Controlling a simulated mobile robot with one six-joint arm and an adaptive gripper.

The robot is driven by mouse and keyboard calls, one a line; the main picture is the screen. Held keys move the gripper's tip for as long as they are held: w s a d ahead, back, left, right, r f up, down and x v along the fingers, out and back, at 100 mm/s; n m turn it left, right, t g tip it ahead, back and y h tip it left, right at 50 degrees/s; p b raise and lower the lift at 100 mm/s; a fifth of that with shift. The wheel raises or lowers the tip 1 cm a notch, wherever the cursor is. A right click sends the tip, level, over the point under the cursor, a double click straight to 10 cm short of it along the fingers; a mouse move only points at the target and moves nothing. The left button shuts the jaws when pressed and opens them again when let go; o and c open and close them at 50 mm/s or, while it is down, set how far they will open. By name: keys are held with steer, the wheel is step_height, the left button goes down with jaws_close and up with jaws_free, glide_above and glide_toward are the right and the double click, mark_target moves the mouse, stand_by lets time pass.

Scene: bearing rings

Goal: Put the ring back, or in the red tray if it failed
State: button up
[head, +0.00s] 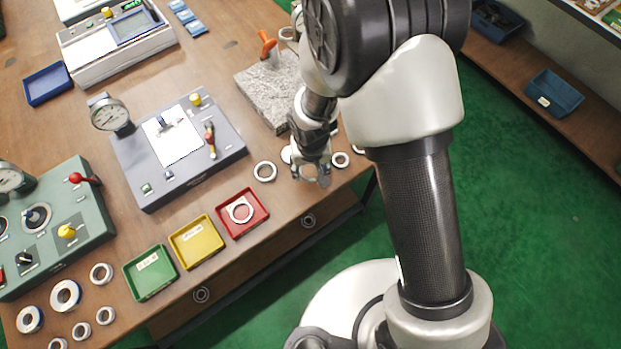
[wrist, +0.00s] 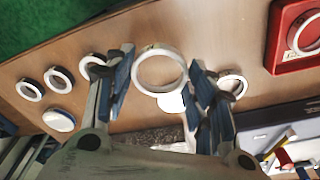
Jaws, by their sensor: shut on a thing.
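My gripper (head: 312,172) is over the front edge of the wooden table. In the wrist view its two fingers are closed on the sides of a pale metal ring (wrist: 160,49), which stands out between the fingertips. The red tray (head: 262,222) is left of my gripper in the head view and holds a ring (head: 231,207). The red tray also shows at the top right of the wrist view (wrist: 278,45). A small part of the held ring shows below the fingers in the head view.
A yellow tray (head: 177,258) and a green tray (head: 131,285) stand left of the red one. A loose ring (head: 256,171) lies left of my gripper, and another (head: 340,160) right of it. A grey gauge fixture (head: 128,160) and a granite block (head: 255,95) stand behind.

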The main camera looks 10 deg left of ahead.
mark_target(311, 178)
steer(key=shift+f+b, duration=0.95)
steer(key=shift+f, duration=1.9)
steer(key=shift+f, duration=0.1)
steer(key=shift+f+b, duration=0.15)
steer(key=shift+b, duration=0.15)
steer(key=o, duration=1.2)
steer(key=shift+r, duration=0.2)
steer(key=r+p, duration=0.1)
steer(key=r, duration=0.3)
steer(key=s+r+p, duration=0.1)
steer(key=r+p, duration=0.1)
steer(key=r, duration=0.2)
steer(key=r+p, duration=0.1)
steer(key=r, duration=0.3)
steer(key=shift+s+d+p, duration=0.2)
steer(key=shift+p, duration=0.15)
